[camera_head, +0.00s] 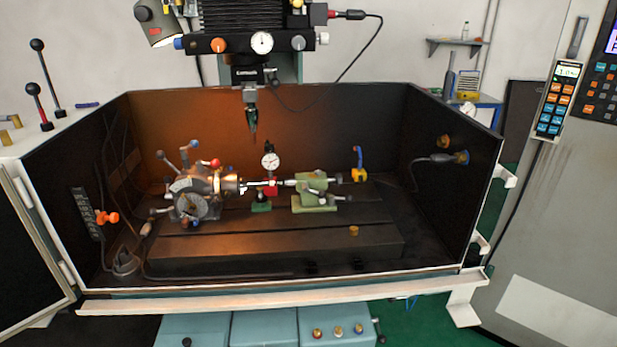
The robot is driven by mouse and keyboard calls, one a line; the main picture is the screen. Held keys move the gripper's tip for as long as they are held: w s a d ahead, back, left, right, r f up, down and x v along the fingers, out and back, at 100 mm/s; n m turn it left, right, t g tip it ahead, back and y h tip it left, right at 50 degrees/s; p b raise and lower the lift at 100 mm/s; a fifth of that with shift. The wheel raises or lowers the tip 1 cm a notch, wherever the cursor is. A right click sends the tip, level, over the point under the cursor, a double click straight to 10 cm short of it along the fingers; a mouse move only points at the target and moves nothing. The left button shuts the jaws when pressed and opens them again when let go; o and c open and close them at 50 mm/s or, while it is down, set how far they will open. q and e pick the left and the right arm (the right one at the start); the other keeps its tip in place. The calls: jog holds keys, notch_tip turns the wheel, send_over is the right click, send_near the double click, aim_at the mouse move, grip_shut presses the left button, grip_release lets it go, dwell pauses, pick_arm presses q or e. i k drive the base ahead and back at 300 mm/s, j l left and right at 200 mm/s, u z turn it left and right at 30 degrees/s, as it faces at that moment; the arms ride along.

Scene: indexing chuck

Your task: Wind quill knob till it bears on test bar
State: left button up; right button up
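The indexing chuck (197,196), a grey metal unit with a dial face and several ball-ended levers, stands at the left of the machine table. A thin, shiny test bar (254,183) runs level from the chuck towards the green tailstock (312,191) on the right. Small dark handles show on the tailstock's right side; which one is the quill knob is too small to tell. Whether the quill touches the bar's end cannot be told. Neither of my grippers shows in this view.
A dial indicator (270,161) stands upright by the bar, with red and green blocks below. A spindle (251,115) hangs above. The dark slotted table (290,245) is mostly clear in front. Enclosure walls rise at the back and sides; a white sill (280,293) runs along the front.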

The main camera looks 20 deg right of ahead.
aim_at(338, 179)
jog(key=l+z, duration=0.15)
jog(key=l, duration=1.6)
